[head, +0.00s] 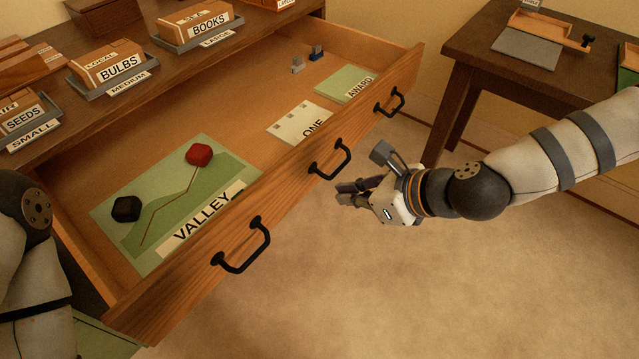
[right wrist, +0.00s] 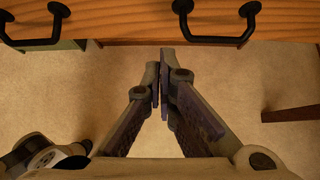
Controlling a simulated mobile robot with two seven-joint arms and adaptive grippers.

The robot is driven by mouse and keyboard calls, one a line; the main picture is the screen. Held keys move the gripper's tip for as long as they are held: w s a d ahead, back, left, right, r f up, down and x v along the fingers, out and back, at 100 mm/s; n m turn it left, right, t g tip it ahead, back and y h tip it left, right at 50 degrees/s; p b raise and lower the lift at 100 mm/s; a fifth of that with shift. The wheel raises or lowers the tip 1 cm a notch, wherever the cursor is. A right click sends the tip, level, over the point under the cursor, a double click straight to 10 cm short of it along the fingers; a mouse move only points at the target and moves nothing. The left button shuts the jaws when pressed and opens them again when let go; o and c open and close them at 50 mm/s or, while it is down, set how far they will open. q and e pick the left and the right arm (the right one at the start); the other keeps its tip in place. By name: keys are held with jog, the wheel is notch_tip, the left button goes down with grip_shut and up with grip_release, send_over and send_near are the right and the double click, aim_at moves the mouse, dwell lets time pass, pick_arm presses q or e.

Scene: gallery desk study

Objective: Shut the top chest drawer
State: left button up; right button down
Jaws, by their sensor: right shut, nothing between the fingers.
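The top chest drawer (head: 259,188) is pulled open in the head view, with three black handles on its wooden front. My right gripper (head: 340,193) is shut and empty, just outside the drawer front near the middle handle (head: 330,160). In the right wrist view the shut fingertips (right wrist: 163,60) point at the drawer front (right wrist: 130,22), between two handles (right wrist: 215,28); whether they touch it I cannot tell. My left arm shows at the left edge of the head view, but its gripper is out of the picture.
Inside the drawer lie a VALLEY map (head: 170,205) with a red piece (head: 199,154) and a black piece (head: 126,209), a ONE card (head: 298,122) and an AWARD card (head: 345,83). Labelled trays stand on the chest top (head: 165,65). A side table (head: 475,45) stands at right.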

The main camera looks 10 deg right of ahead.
aim_at(304, 187)
pick_arm(q)
jog(key=shift+s+f, duration=0.35)
jog(key=shift+f, duration=0.05)
pick_arm(e)
jog(key=shift+w+a+f, duration=0.4)
jog(key=shift+w+a, duration=0.3)
jog(key=shift+w, duration=0.2)
jog(key=shift+w+a+f, duration=0.35)
jog(key=shift+w+a, duration=0.3)
jog(key=shift+w, duration=0.2)
jog(key=shift+w+a+f, duration=0.4)
jog(key=shift+w+a, duration=0.3)
jog(key=shift+w, duration=0.2)
